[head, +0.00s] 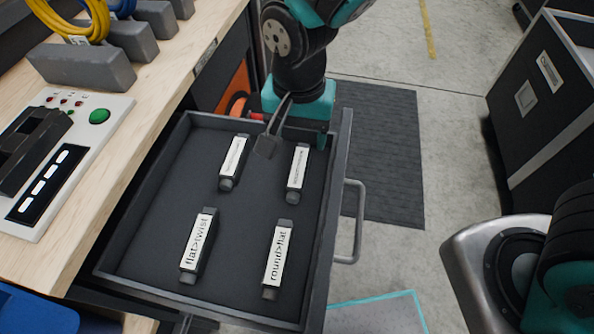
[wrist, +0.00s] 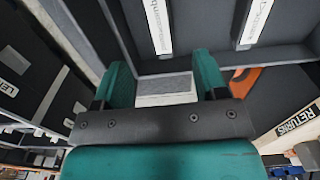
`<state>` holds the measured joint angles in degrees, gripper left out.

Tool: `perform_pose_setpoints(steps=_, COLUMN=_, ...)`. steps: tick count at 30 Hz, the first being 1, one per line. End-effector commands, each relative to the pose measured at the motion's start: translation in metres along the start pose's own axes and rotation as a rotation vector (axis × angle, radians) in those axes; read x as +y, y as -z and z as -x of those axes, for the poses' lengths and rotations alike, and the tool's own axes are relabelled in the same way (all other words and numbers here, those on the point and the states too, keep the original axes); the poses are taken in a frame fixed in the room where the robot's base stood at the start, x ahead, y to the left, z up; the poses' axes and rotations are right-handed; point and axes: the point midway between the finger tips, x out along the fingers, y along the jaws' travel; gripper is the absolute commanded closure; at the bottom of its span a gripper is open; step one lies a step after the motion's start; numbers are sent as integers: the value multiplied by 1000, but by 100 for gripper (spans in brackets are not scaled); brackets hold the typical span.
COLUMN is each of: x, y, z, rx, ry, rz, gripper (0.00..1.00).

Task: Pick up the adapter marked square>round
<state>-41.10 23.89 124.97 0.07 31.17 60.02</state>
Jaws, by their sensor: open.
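Several dark adapters with white labels lie in the open drawer (head: 235,268). In the head view the near left one, flat>twist (head: 198,243), and the near right one, round>flat (head: 277,262), are readable. The far left adapter (head: 233,160) and far right adapter (head: 297,172) have labels too small to read. No label I can read says square>round. My gripper (head: 297,130) is open above the drawer's far end, just beyond the far right adapter. In the wrist view its teal fingers (wrist: 166,72) are apart, with no adapter between them; two labelled adapters (wrist: 157,25) (wrist: 254,20) show beyond them.
The drawer's walls and handle (head: 352,222) border the adapters. A wooden bench (head: 150,120) with a button panel (head: 65,150) stands at left. A black case (head: 550,110) stands at right. A dark mat (head: 385,150) lies on the floor.

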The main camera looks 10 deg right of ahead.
Motion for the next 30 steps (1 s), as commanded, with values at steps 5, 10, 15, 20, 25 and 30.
perform_pose_setpoints(steps=5, x=0, y=0, z=-34, rx=-2, ry=-2, rz=1, gripper=34)
perform_pose_setpoints(steps=10, x=0, y=0, z=-46, rx=-1, ry=0, rz=2, gripper=34)
perform_pose_setpoints(steps=15, x=1, y=-3, z=-67, rx=-3, ry=-3, rz=3, gripper=34)
perform_pose_setpoints(steps=20, x=0, y=-3, z=-90, rx=-2, ry=-2, rz=3, gripper=34)
perform_pose_setpoints(steps=25, x=0, y=-3, z=-98, rx=-1, ry=1, rz=3, gripper=34)
perform_pose_setpoints(steps=30, x=0, y=-3, z=-97, rx=-1, ry=1, rz=2, gripper=36)
